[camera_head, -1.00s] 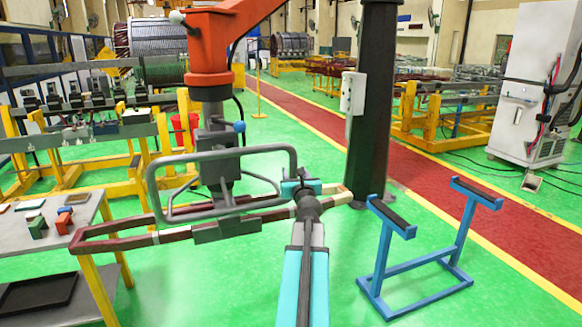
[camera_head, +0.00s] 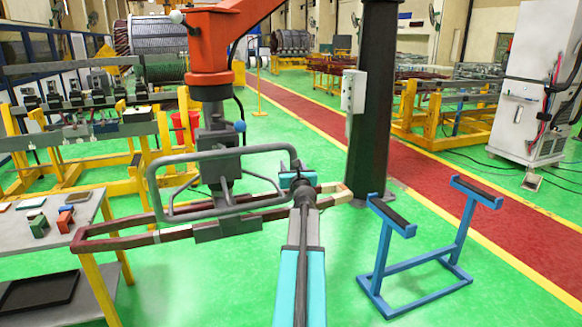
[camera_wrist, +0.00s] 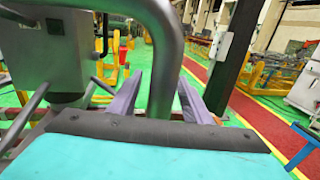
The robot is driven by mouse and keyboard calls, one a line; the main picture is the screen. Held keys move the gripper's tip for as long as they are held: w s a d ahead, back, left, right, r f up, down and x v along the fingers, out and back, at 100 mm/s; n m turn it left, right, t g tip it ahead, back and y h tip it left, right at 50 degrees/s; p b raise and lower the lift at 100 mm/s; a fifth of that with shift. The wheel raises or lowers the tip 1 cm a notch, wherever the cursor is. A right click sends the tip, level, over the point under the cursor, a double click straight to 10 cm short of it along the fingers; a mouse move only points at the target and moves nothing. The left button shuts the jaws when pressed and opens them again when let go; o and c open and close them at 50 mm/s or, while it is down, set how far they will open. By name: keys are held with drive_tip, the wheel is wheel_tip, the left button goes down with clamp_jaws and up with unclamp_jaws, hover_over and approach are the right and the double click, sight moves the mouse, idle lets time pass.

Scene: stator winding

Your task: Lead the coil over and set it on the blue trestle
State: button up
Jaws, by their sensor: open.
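The coil (camera_head: 130,240) is a long, flat brown-red loop with pale bands. It hangs level from the orange lifting arm (camera_head: 212,60), held in a grey clamp (camera_head: 226,228) under a grey tube handle (camera_head: 160,180). My gripper (camera_head: 302,176) is at the right end of the handle, above the coil. In the wrist view my gripper's two fingers (camera_wrist: 160,98) are apart, with the handle's thick grey tube (camera_wrist: 168,75) between them. The blue trestle (camera_head: 420,262) stands empty on the floor to the right, its two posts topped with dark pads.
A dark column (camera_head: 372,110) with a white box (camera_head: 353,93) stands behind, between the coil and the trestle's far side. A grey table (camera_head: 50,232) with small blocks and a black tray (camera_head: 38,292) is at left. Green floor lies open around the trestle.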

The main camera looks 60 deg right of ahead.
clamp_jaws()
idle(1.4)
drive_tip(key=c, duration=0.9)
unclamp_jaws()
clamp_jaws()
